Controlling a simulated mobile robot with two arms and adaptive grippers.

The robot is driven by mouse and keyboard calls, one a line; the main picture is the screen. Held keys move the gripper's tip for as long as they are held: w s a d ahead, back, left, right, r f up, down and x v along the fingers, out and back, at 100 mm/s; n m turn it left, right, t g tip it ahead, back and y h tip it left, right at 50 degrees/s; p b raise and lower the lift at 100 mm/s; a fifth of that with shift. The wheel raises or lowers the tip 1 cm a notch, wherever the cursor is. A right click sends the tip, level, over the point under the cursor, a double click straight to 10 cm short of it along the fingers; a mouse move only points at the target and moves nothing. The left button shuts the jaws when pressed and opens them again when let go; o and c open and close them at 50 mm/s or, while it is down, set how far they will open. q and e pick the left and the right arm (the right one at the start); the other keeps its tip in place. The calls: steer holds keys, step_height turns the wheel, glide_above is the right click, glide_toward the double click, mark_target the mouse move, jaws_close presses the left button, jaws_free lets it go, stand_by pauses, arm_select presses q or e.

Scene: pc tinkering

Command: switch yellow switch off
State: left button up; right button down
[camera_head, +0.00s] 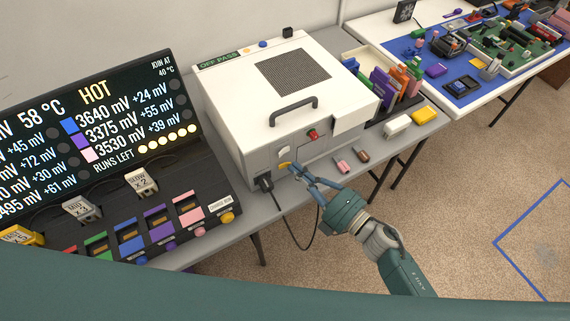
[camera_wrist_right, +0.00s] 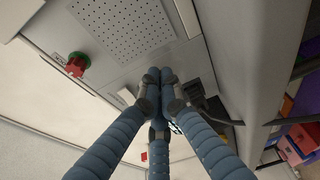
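The yellow switch (camera_head: 285,165) sits low on the front panel of the white box-shaped machine (camera_head: 232,105), above a black plug. My right gripper (camera_head: 297,170) is just to the right of the switch, with its fingertips close to the panel. Whether they touch the switch cannot be told. In the right wrist view the blue fingers of my right gripper (camera_wrist_right: 158,76) come together at the panel, with nothing visible between them. The yellow switch cannot be made out there. My left gripper is not in view.
A red knob (camera_head: 312,135) is on the same panel; it also shows in the wrist view (camera_wrist_right: 77,64). A black cable (camera_head: 290,225) hangs from the plug (camera_head: 265,184). Small pink and brown blocks lie right of my gripper. A display (camera_head: 90,120) stands left.

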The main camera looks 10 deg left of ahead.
steer(key=shift+w+a, duration=0.25)
steer(key=shift+w, duration=0.05)
steer(key=shift+s, duration=0.1)
steer(key=v, duration=0.4)
steer(key=s+v, duration=0.1)
steer(key=shift+s+a+p, duration=0.1)
steer(key=shift+s+p, duration=0.15)
steer(key=shift+p, duration=0.05)
